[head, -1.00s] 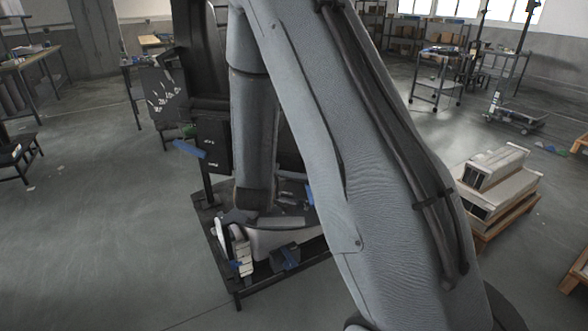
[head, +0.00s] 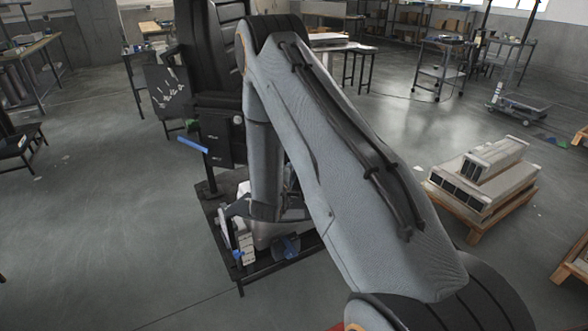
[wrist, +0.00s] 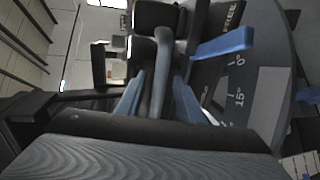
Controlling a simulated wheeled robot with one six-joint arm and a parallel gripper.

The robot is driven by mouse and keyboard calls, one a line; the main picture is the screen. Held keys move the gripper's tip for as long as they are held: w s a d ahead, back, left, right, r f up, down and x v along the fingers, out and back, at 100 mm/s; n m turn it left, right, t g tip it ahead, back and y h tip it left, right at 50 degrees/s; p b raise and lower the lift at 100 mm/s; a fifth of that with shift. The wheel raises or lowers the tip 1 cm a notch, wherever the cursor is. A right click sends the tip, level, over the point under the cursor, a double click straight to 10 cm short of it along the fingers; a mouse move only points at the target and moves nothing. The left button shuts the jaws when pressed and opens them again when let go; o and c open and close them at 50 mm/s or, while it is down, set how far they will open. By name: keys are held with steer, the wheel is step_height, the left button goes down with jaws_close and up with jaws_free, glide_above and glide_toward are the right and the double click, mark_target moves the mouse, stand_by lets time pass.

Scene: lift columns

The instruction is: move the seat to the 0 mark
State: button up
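The black seat (head: 212,45) stands at the upper middle of the head view, on a dark base (head: 243,282); my arm hides part of both. In the wrist view, a round scale plate (wrist: 265,105) carries the marks FREE, 0° and 15°. A blue bar (wrist: 222,43) lies over the plate, its end close to the 0° mark (wrist: 238,60). My gripper (wrist: 160,90) shows two blue fingers, one on each side of a grey bar (wrist: 163,65). I cannot tell whether they touch it. In the head view my gripper is hidden behind my arm.
A blue handle (head: 193,145) sticks out left of a black box on the seat. A blue pedal-like part (head: 287,246) sits low on the base. Boxes on a pallet (head: 480,185) stand at the right.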

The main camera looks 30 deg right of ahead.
steer(key=shift+w+d+f, duration=0.1)
steer(key=shift+w+d, duration=0.35)
jaws_close()
